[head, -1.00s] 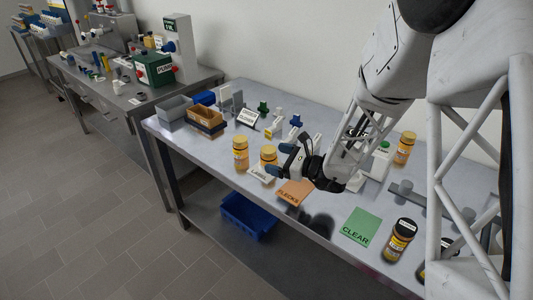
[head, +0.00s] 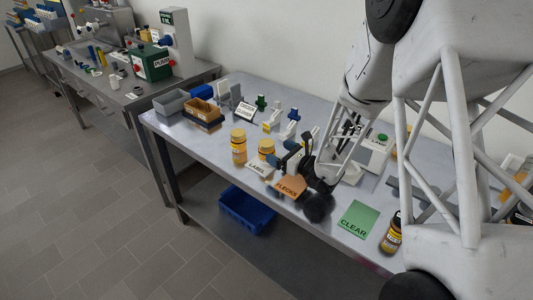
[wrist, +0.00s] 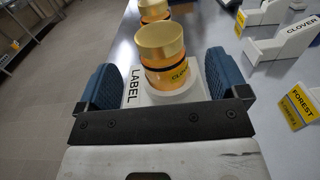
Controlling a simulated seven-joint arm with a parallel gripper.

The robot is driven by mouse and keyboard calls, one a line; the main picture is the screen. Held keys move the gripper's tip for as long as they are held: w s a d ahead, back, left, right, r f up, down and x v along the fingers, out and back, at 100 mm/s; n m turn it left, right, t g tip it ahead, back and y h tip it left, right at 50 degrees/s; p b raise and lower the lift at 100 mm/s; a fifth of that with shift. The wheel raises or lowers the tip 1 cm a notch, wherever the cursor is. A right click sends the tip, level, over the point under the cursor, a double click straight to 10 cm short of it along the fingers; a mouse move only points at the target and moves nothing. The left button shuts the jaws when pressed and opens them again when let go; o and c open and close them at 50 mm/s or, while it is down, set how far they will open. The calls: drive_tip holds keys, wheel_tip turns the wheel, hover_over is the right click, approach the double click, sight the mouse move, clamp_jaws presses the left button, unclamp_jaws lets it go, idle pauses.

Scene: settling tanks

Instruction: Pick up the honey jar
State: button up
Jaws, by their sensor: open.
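A honey jar (head: 266,147) with a gold lid and amber body stands by the white LABEL card (head: 258,169). In the wrist view the same jar (wrist: 161,60), with a CLOVER label, stands upright on a white round base between my fingers. My gripper (head: 284,156) is open, just right of this jar in the head view. In the wrist view its blue fingers (wrist: 163,82) lie on either side, with no clear contact. A second gold-lidded jar (head: 238,148) stands to the left and also shows beyond in the wrist view (wrist: 153,10).
An orange FLECKS card (head: 291,187) and green CLEAR card (head: 357,220) lie along the front. A dark-lidded jar (head: 391,236) stands at right, partly hidden by my arm. Bins (head: 202,116) and small labelled stands (head: 272,121) are behind. A blue crate (head: 247,212) sits below.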

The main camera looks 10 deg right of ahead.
sight(267, 143)
drive_tip(key=shift+w+a, duration=0.4)
drive_tip(key=shift+x, duration=2.55)
drive_tip(key=shift+r, duration=0.1)
drive_tip(key=c, duration=1.1)
drive_tip(key=shift+r, duration=0.15)
drive_tip(key=shift+r, duration=0.85)
drive_tip(key=shift+s+r, duration=0.15)
drive_tip(key=shift+r, duration=0.75)
drive_tip(key=s, duration=0.5)
drive_tip(key=s+d, duration=0.1)
drive_tip(key=s, duration=0.4)
drive_tip(key=s+d+r, duration=0.1)
drive_tip(key=s, duration=0.4)
drive_tip(key=shift+s+r, duration=0.1)
drive_tip(key=shift+s, duration=0.2)
